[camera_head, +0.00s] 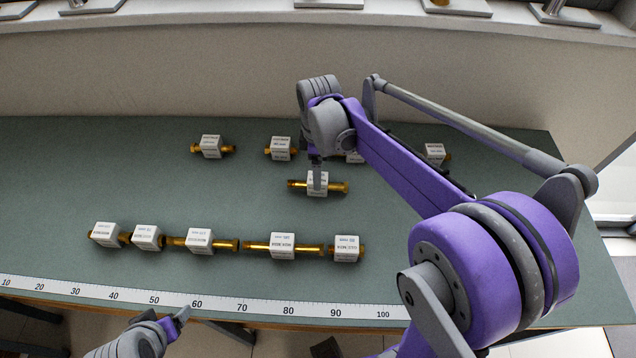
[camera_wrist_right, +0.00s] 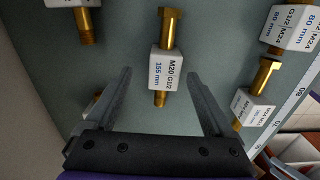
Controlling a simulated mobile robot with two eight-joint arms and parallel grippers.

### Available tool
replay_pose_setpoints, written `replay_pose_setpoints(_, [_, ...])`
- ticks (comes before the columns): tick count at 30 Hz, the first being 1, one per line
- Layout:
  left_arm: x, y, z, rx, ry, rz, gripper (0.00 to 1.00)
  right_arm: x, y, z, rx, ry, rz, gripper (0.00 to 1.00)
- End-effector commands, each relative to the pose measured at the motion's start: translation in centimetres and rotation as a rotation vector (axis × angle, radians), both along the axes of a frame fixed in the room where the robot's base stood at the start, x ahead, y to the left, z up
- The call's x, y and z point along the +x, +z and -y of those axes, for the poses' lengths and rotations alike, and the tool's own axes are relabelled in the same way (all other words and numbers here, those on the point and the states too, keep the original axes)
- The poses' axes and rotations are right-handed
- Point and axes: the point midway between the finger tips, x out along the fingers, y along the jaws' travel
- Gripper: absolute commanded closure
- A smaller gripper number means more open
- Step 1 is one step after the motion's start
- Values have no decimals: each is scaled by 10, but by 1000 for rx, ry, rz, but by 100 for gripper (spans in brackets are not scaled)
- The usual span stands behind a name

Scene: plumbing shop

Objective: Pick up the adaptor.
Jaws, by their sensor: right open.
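Several brass adaptors with white labelled blocks lie on the green table. One adaptor (camera_head: 335,187) lies alone between the back and front rows. My right gripper (camera_head: 317,178) is over its white block. In the right wrist view, this adaptor (camera_wrist_right: 167,62), labelled M20 G1/2 155 mm, shows between the two open fingers of the right gripper (camera_wrist_right: 159,74), which does not grip it. My left gripper (camera_head: 178,318) is low at the front edge of the table, away from the adaptors; its finger gap is not clear.
The front row holds several adaptors, such as one (camera_head: 283,246) near the ruler strip (camera_head: 245,303). The back row includes adaptors at left (camera_head: 211,146) and middle (camera_head: 281,149); my right arm partly covers others. The table's left side (camera_head: 60,180) is clear.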

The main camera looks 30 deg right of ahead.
Motion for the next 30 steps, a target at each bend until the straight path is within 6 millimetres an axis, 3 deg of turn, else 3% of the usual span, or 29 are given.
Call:
replay_pose_setpoints(12, [0,-1,0,0,0,0,18,-7,-50,-4,-1,0,1,12])
replay_pose_setpoints(20, [0,-1,0,0,0,0,18,-7,-53,-4,0,0,1,12])
replay_pose_setpoints(30, [0,-1,0,0,0,0,18,-7,-53,-4,-1,-1,1,70])
